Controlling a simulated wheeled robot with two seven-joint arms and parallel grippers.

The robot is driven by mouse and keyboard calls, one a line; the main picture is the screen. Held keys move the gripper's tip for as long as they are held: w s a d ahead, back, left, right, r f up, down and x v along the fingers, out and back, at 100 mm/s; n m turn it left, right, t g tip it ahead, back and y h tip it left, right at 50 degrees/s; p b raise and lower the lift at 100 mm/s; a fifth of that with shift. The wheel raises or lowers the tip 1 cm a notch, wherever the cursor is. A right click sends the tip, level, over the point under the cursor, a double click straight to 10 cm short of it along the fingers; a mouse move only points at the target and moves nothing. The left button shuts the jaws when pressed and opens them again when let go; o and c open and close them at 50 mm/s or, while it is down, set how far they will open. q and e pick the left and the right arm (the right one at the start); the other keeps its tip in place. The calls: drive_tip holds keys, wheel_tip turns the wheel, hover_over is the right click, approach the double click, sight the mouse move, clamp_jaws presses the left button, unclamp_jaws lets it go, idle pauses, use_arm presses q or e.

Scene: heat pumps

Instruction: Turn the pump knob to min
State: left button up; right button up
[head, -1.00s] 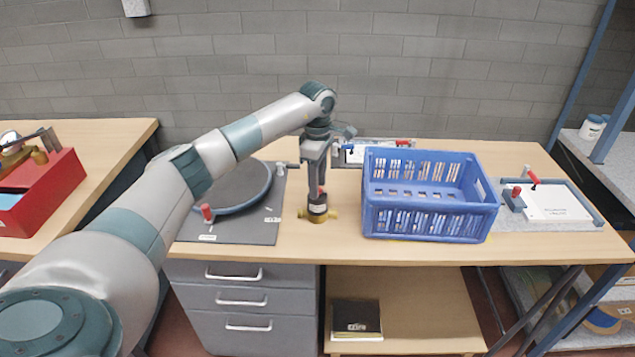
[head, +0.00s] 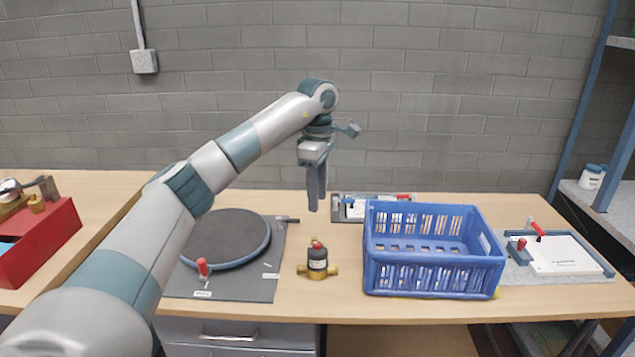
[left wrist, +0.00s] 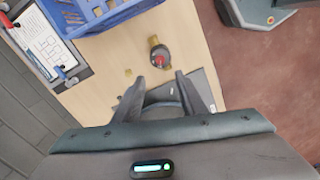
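The pump (head: 317,265) stands upright on the wooden table, with a dark body, brass pipe ends and a red knob (head: 317,244) on top. The direction the knob points is too small to read. In the left wrist view the pump (left wrist: 159,57) with its red knob (left wrist: 158,61) lies just beyond the fingertips. My left gripper (head: 317,208) hangs above the pump, fingers down, with a clear gap to the knob. In the left wrist view its two fingers (left wrist: 160,77) are spread with nothing between them. My right gripper is in neither view.
A blue crate (head: 430,272) stands close to the right of the pump. A grey mat (head: 255,288) with a round dark plate (head: 228,236) lies to the left. A red box (head: 50,240) is at the far left, and a white-topped board (head: 560,255) is at the right.

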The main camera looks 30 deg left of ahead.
use_arm(q)
wheel_tip(320, 180, up, 4)
drive_tip(key=shift+r, duration=0.2)
idle(0.6)
